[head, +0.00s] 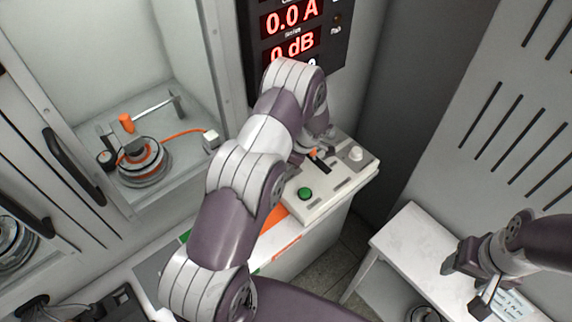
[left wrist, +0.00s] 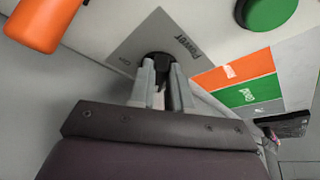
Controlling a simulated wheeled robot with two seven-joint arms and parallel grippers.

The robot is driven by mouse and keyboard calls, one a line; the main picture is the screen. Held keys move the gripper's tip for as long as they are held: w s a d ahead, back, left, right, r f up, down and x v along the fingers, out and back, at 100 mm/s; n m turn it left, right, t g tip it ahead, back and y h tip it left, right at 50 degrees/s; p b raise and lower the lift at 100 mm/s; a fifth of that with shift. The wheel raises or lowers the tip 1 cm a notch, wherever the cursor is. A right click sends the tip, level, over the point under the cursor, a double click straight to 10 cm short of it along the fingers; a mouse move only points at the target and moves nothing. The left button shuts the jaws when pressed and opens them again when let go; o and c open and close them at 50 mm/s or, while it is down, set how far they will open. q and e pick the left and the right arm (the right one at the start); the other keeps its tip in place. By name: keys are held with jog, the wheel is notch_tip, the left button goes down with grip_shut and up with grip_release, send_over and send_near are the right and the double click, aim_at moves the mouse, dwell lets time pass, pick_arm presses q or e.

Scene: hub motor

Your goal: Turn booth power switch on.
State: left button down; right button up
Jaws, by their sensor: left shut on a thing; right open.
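The power switch is a black knob (left wrist: 159,60) on a grey plate (left wrist: 135,42) lettered "Power" and "On" in the left wrist view. My left gripper (left wrist: 160,78) is shut on this knob, and its fingers hide most of it. I cannot tell which way the switch is set. In the head view my left arm reaches over the light control panel (head: 345,180), and its hand is mostly hidden behind the arm. My right gripper (head: 468,281) is open and empty over the white side table (head: 402,238).
A green button (head: 305,194) sits on the panel near the switch; an orange part (left wrist: 45,22) is on the other side. A display (head: 292,28) above reads 0.0 A and 0 dB. A hub motor (head: 143,160) stands in the booth at left.

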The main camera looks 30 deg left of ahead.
pick_arm(q)
jog(key=m+t+b, duration=0.1)
jog(key=m+b, duration=0.1)
jog(key=b, duration=0.2)
jog(key=s+m+t+b, duration=0.1)
jog(key=m+b, duration=0.2)
jog(key=m+t+b, duration=0.1)
jog(key=m+b, duration=0.2)
jog(key=b, duration=0.1)
jog(key=shift+s+a+f+b, duration=0.1)
jog(key=shift+s+f+b, duration=0.1)
jog(key=shift+f+b, duration=0.1)
jog(key=shift+s+a+r+m+t+h+b, duration=0.15)
jog(key=shift+m+t+b, duration=0.1)
jog(key=shift+m, duration=0.25)
jog(key=shift+d+r+m+t+h+b, duration=0.15)
jog(key=shift+m+b, duration=0.1)
jog(key=shift+m, duration=0.25)
jog(key=shift+s+a+m+h, duration=0.2)
jog(key=shift+m+h, duration=0.1)
jog(key=shift+m, duration=0.6)
jog(key=shift+a+r+m+t+h+p, duration=0.2)
jog(key=shift+m+t+h+p, duration=0.3)
jog(key=shift+m, duration=0.6)
jog(key=shift+s+a+f+m+p, duration=0.1)
jog(key=shift+m+p, duration=0.85)
jog(key=shift+m, duration=0.05)
jog(key=c, duration=1.1)
grip_release()
jog(key=shift+o, duration=0.2)
